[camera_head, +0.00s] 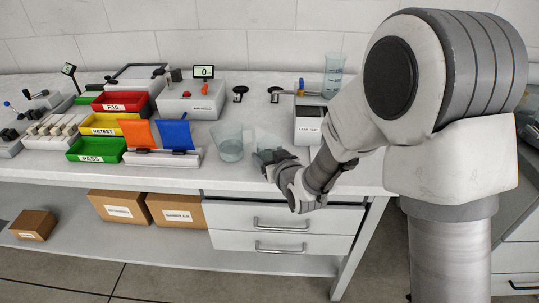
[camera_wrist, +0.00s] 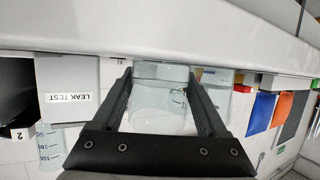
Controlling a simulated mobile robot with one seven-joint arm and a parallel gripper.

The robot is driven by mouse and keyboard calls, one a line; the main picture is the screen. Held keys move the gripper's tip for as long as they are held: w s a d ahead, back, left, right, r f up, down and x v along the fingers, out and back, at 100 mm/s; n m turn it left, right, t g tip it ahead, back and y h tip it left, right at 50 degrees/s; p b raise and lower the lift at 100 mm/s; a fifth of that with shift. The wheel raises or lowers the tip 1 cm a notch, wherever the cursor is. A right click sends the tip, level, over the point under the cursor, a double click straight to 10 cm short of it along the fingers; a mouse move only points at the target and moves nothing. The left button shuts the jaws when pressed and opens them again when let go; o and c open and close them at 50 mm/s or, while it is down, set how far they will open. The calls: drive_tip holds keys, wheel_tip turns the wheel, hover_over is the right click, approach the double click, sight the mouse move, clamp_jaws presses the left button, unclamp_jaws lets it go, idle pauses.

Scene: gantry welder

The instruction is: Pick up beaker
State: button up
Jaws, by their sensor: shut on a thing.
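A clear glass beaker (camera_wrist: 160,108) with faint graduation marks sits between the two dark fingers of my gripper (camera_wrist: 160,78) in the wrist view. The fingers are shut on its sides. In the head view this beaker (camera_head: 267,140) shows at the bench's front edge, partly hidden by my gripper (camera_head: 272,164). I cannot tell whether its base touches the bench. A second clear beaker (camera_head: 230,146) stands upright just to the left. A taller bluish graduated beaker (camera_head: 333,76) stands farther back, by the leak test unit; it also shows at the left of the wrist view (camera_wrist: 50,146).
The leak test unit (camera_head: 309,128) stands right of the held beaker, behind my arm. Orange (camera_head: 138,133) and blue (camera_head: 177,134) panels stand upright in a white holder at left. Red, yellow and green bins (camera_head: 97,148) lie beyond. Drawers (camera_head: 283,217) are below the bench top.

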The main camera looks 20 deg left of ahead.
sight(267, 138)
drive_tip(key=shift+r, duration=0.25)
drive_tip(key=shift+r+p, duration=0.3)
drive_tip(key=shift+r, duration=0.5)
drive_tip(key=shift+d+r+p, duration=0.25)
drive_tip(key=shift+r+p, duration=0.05)
drive_tip(key=shift+r, duration=0.95)
drive_tip(key=s+d+r+p, duration=0.2)
drive_tip(key=s+d+r, duration=0.2)
drive_tip(key=d, duration=0.6)
wheel_tip(267, 138, up, 2)
drive_tip(key=shift+s+r, duration=0.15)
drive_tip(key=shift+r, duration=0.05)
drive_tip(key=shift+d, duration=0.2)
